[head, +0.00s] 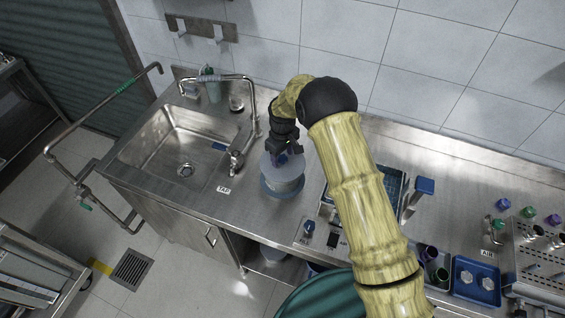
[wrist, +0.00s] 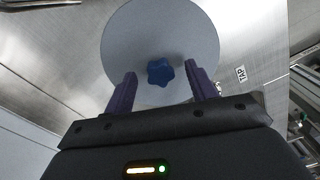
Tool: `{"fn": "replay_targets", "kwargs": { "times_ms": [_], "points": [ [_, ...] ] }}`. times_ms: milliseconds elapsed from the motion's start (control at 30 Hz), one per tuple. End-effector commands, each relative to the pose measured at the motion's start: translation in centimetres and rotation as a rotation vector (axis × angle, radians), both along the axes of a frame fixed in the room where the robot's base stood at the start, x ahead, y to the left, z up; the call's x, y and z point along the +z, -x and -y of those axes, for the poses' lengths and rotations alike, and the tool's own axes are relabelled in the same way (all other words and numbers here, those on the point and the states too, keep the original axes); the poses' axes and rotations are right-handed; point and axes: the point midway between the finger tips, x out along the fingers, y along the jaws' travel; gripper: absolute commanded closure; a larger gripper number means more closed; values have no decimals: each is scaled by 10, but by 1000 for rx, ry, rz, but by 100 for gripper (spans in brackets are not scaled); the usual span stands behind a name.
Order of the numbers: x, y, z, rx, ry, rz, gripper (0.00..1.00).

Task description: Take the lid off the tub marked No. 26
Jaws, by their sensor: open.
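A round tub (head: 283,186) with pale walls and a blue base stands on the steel counter, right of the sink. Its flat grey lid (wrist: 140,38) has a blue star-shaped knob (wrist: 160,72) at the centre. My gripper (head: 283,155) is above the tub, pointing down. In the wrist view my gripper (wrist: 160,88) is open, with one purple finger on each side of the knob and a gap on both sides. I cannot read a number on the tub.
The sink (head: 182,150) and its tap (head: 238,140) lie left of the tub. A tag reading TAP (head: 223,189) lies at the counter edge. Right of my arm are a blue tray (head: 474,280) and a perforated steel rack (head: 540,262).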

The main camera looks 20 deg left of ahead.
Motion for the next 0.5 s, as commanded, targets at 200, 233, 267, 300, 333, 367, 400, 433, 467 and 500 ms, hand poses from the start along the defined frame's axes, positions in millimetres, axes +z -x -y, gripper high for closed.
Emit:
{"fn": "replay_targets", "kwargs": {
  "times_ms": [200, 233, 267, 300, 333, 367, 400, 433, 467, 500],
  "points": [
    [0, 0, 0, 0, 0, 0, 67],
    [0, 0, 0, 0, 0, 0, 73],
    [0, 0, 0, 0, 0, 0, 79],
    [0, 0, 0, 0, 0, 0, 87],
    [0, 0, 0, 0, 0, 0, 93],
    [0, 0, 0, 0, 0, 0, 93],
    [0, 0, 0, 0, 0, 0, 93],
    [0, 0, 0, 0, 0, 0, 93],
    [0, 0, 0, 0, 0, 0, 93],
    [0, 0, 0, 0, 0, 0, 93]
  ]
}}
